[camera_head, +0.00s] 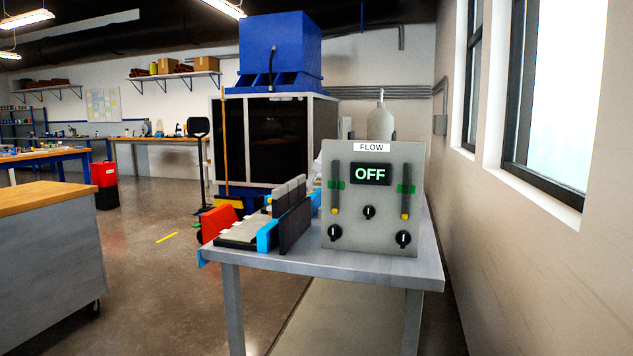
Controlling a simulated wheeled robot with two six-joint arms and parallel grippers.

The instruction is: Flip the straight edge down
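A metal table (300,262) stands ahead of me, with a low fixture on its left part. The fixture has a flat grey bed (240,234), blue end pieces (266,236) and upright dark grey plates. The nearest dark plate (295,226) stands on edge, slightly tilted, beside the control box. I cannot tell for sure which of these plates is the straight edge. Neither of my grippers shows in this view.
A grey control box (372,217) labelled FLOW, its display reading OFF, stands on the table's right part. A white bottle (381,122) is behind it. A wooden-topped bench (45,195) stands left; a large blue-topped machine (280,50) is behind.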

